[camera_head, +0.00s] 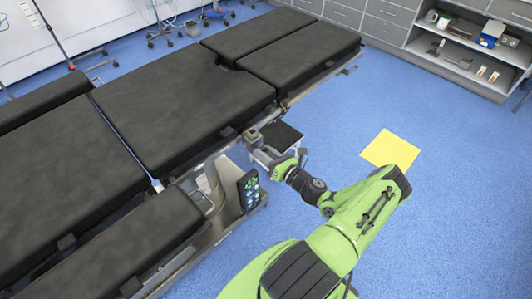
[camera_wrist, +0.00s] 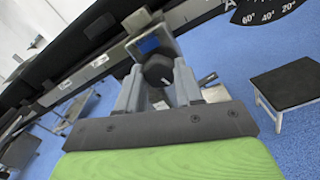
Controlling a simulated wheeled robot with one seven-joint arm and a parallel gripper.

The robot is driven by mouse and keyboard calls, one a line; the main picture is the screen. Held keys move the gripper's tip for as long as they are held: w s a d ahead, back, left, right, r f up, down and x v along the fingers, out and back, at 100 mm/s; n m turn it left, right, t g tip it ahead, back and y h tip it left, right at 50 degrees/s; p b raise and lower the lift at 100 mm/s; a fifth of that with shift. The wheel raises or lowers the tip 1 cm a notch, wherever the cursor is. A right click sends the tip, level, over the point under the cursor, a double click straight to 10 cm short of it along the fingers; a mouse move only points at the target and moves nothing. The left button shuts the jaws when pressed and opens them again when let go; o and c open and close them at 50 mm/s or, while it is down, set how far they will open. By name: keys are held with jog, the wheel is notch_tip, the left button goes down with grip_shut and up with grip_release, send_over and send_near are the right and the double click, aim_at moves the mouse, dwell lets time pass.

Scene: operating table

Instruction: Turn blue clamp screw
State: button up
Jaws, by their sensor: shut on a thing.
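The clamp (camera_wrist: 150,40) sits on the side rail of the operating table (camera_head: 180,100), with a blue part showing on its face. A dark round screw knob (camera_wrist: 158,71) sticks out of it toward my wrist. My gripper (camera_wrist: 159,85) is shut on this knob, one grey finger on each side. In the head view my gripper (camera_head: 262,148) is at the near edge of the table, where the clamp is small and largely hidden.
A black-topped step stool (camera_wrist: 288,88) stands to the right in the wrist view. A control panel (camera_head: 249,189) is on the table's base. A yellow sheet (camera_head: 391,150) lies on the blue floor. Shelves (camera_head: 470,50) stand at the back right.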

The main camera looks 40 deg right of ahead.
jog(key=shift+a+m+p, duration=0.15)
jog(key=shift+m+p, duration=0.2)
jog(key=shift+m, duration=3.55)
jog(key=o, duration=1)
jog(key=shift+o, duration=0.2)
jog(key=s+p, duration=0.1)
jog(key=s, duration=1.4)
jog(key=shift+s+d, duration=0.25)
jog(key=shift+s, duration=0.15)
